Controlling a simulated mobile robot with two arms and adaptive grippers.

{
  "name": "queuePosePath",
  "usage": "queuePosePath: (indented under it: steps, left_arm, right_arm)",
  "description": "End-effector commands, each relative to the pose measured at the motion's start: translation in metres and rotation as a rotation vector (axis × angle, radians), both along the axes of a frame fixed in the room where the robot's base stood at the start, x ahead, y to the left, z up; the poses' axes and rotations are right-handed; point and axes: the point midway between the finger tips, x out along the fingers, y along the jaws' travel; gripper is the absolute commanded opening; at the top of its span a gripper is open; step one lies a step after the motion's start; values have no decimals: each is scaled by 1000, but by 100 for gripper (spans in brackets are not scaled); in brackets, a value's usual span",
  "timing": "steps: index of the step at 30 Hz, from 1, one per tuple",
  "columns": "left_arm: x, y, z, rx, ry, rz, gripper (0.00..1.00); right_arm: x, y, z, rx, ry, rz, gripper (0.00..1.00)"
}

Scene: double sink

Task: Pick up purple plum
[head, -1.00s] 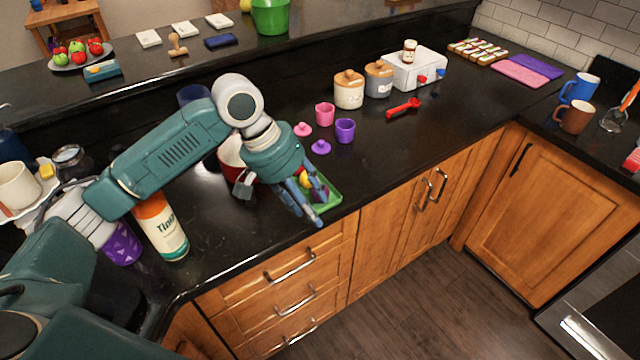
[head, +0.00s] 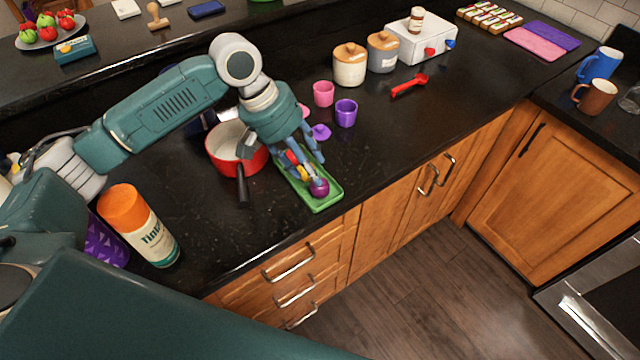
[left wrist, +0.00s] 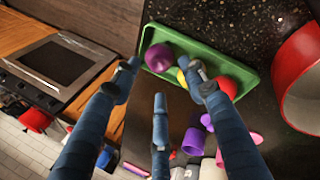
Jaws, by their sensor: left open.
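The purple plum (head: 319,187) lies at the near end of a green tray (head: 327,203) on the dark counter. In the left wrist view the plum (left wrist: 159,57) shows beyond the spread fingers, with nothing hiding it. My left gripper (head: 306,160) is open and hangs over the tray, its fingers pointing down close to the plum. In the left wrist view the gripper (left wrist: 158,88) has empty space between its fingers. I cannot tell whether a finger touches the plum. My right gripper is not in view.
Yellow and red items (left wrist: 228,86) share the tray, partly hidden by fingers. A red pot (head: 222,160) with a dark handle stands left of the tray. Purple (head: 346,113) and pink (head: 323,94) cups stand behind. A spray can (head: 140,228) is at left. The counter's front edge is close.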

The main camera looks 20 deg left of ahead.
Motion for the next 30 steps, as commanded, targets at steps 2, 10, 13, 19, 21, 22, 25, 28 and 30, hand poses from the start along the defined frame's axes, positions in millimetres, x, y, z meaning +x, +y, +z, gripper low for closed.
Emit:
queuePosePath:
  steps: [2, 10, 13, 19, 21, 22, 25, 28, 30]
  left_arm:
    - [-1, -3, -7, -1, 4, -1, 43]
    - [-1, -16, -42, -1, 3, 0, 43]
    - [0, -18, -47, 0, 1, 0, 43]
    - [0, -18, -48, 0, 0, -1, 43]
    - [0, -18, -48, 0, 0, -1, 29]
    - [0, -17, -48, 0, 0, -1, 23]
    - [0, -17, -48, 0, 0, -1, 9]
    - [0, -17, -47, 0, 0, -1, 9]
    - [0, -17, -47, 0, 0, -1, 9]
  right_arm:
    - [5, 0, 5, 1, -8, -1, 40]
    - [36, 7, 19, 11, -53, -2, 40]
    - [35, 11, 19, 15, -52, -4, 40]
    - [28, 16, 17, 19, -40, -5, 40]
    - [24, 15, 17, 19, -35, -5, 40]
    - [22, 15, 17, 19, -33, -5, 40]
    - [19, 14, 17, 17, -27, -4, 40]
    - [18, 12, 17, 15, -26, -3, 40]
    - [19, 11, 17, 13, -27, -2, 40]
